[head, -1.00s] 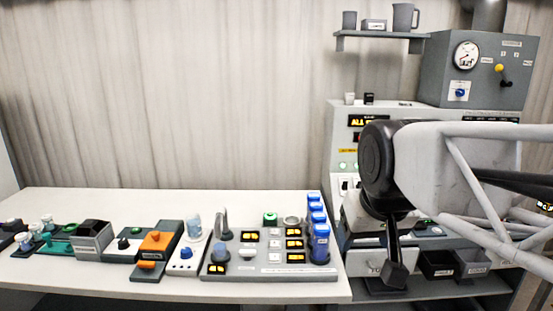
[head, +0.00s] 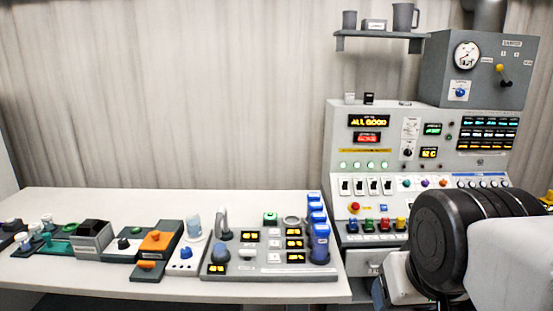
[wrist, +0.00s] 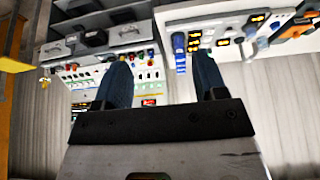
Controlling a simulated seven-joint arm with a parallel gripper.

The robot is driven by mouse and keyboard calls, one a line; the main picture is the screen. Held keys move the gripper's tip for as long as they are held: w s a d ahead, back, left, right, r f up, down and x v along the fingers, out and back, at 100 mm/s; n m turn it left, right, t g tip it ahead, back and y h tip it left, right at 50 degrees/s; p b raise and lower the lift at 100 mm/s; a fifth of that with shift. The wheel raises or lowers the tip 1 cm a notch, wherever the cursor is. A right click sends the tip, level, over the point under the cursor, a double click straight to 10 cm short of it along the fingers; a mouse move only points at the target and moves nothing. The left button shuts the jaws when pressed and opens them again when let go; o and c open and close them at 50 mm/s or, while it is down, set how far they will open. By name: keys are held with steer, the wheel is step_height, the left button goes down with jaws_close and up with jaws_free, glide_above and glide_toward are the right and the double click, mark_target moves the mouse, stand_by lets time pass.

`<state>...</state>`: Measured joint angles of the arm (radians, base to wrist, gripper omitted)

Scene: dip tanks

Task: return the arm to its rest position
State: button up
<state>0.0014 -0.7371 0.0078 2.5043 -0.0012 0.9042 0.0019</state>
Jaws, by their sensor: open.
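My gripper (wrist: 160,82) shows in the wrist view with its two dark fingers spread apart and nothing between them. It is open and empty. In the head view only my arm shows, low at the right in front of the control console (head: 345,150); the gripper's fingers cannot be made out there. In the wrist view the console (wrist: 85,78) lies beyond the left finger, and the white bench (wrist: 245,70) with its devices lies beyond the right finger. Both appear upside down and apart from the fingers.
A grey box with a gauge (head: 485,75) stands above the console, beside a shelf (head: 380,36). The space above the bench is clear.

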step_height(320, 180, down, 8)
steer(key=w+g, duration=0.1)
steer(key=g, duration=0.1)
steer(key=shift+d+g, duration=0.15)
steer(key=shift+g, duration=0.15)
steer(key=shift+f, duration=0.1)
stand_by(1.1)
